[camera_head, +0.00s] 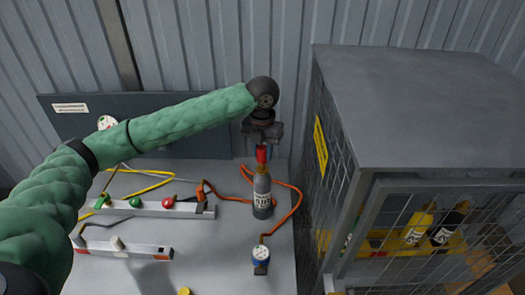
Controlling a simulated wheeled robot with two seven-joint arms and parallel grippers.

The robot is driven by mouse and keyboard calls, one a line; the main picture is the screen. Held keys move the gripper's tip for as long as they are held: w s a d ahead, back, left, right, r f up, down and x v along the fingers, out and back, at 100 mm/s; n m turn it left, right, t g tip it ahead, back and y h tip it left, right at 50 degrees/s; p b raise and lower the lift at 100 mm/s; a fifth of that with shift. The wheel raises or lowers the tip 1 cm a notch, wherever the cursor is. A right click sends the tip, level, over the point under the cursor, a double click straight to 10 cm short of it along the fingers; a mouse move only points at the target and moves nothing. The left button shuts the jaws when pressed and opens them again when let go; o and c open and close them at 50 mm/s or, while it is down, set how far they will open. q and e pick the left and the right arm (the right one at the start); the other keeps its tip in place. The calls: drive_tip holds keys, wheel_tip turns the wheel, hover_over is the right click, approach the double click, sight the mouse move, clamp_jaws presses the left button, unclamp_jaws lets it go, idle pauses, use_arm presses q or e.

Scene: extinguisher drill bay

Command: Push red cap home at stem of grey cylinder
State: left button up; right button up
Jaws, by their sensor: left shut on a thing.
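The grey cylinder (262,188) stands upright on the light grey table, with a pale printed label on its side. The red cap (261,154) is at the top of the cylinder, in line with its neck. My left gripper (262,146) points down from above and is shut on the red cap. The cap seems to meet the cylinder's neck, but I cannot tell how far it sits on the stem. The stem itself is hidden. My right gripper is not in view.
A wire cage (400,110) with bottles inside stands close at right. A blue gauge (261,254) and an orange hose (294,208) lie near the cylinder. Left of it, a pale rail (150,208) carries green and red knobs. A dark panel (195,142) stands behind.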

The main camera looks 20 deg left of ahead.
sight(262, 160)
use_arm(q)
drive_tip(key=shift+f, duration=1.2)
idle(0.9)
drive_tip(key=shift+f, duration=0.75)
idle(0.8)
drive_tip(key=o, duration=1.1)
drive_tip(key=shift+c, duration=0.2)
